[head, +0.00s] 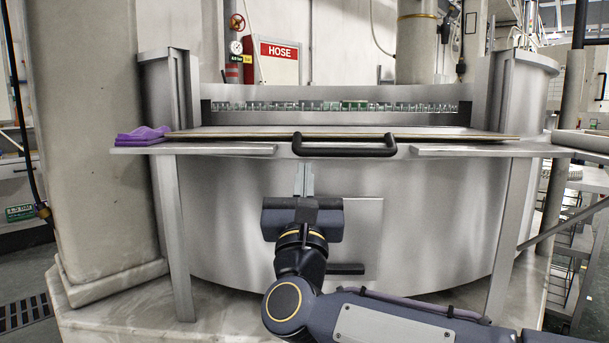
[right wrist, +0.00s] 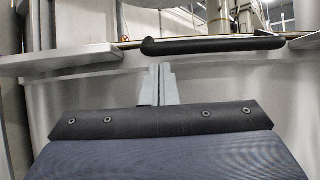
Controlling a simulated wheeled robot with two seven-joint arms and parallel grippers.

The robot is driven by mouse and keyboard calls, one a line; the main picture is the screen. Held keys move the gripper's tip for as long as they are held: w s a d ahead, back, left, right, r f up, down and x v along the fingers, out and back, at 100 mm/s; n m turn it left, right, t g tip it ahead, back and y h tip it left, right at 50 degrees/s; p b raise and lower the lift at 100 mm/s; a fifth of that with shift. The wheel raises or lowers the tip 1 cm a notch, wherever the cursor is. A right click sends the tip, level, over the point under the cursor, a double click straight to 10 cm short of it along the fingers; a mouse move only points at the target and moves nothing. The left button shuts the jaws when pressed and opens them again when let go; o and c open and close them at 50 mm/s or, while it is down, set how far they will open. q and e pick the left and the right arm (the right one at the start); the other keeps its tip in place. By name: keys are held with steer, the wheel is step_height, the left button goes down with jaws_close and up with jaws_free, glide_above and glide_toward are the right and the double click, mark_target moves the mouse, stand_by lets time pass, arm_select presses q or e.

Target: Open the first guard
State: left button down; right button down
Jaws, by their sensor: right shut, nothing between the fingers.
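The guard (head: 230,132) is a flat, light panel lying level across the front of the big round steel machine. A black bar handle (head: 345,150) sits at its front edge; the handle also shows in the right wrist view (right wrist: 212,45). My right gripper (head: 304,168) points up in front of the machine, just below and left of the handle's middle. Its fingers (right wrist: 158,72) are together and empty, apart from the handle. Which guard counts as the first is not marked. My left gripper is not in view.
A purple cloth (head: 142,135) lies at the left end of the ledge. A row of small glassy pieces (head: 340,106) shows in the slot behind the panel. A stone pillar (head: 95,150) stands at left. A lower black handle (head: 346,269) is on the machine's front.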

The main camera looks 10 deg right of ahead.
mark_target(305, 150)
steer(key=shift+r, duration=0.25)
steer(key=r+p, duration=0.1)
steer(key=r+g, duration=0.1)
steer(key=r+p, duration=0.1)
steer(key=shift+s+r+p, duration=0.25)
steer(key=shift+r+p, duration=0.05)
steer(key=shift+r, duration=0.05)
steer(key=shift+r+g+p, duration=0.35)
steer(key=shift+g, duration=0.15)
steer(key=shift+s, duration=0.1)
steer(key=shift+f, duration=0.15)
